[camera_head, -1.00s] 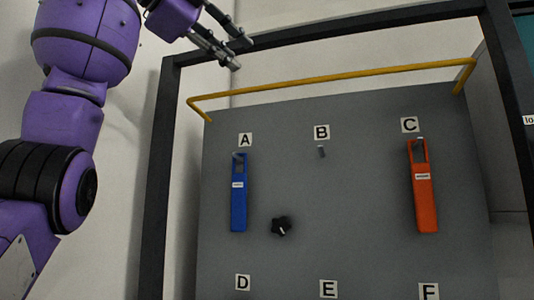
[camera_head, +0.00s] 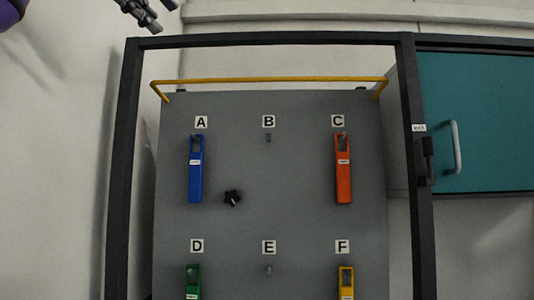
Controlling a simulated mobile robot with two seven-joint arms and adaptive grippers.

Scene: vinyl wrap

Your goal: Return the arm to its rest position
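My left gripper (camera_head: 150,14) shows at the top left edge, above the dark frame's upper left corner, apart from the board. Its fingers are cut off by the picture edge, and I cannot tell whether they are open or shut. A bit of my purple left arm (camera_head: 10,12) shows in the top left corner. My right gripper is not in view.
A grey board (camera_head: 300,220) carries a blue tool (camera_head: 196,170), an orange tool (camera_head: 343,170), a green tool (camera_head: 193,283), a yellow tool (camera_head: 346,283) and a black knob (camera_head: 232,198). A yellow rail (camera_head: 270,80) and dark frame (camera_head: 270,40) surround it. A teal cabinet (camera_head: 490,120) stands right.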

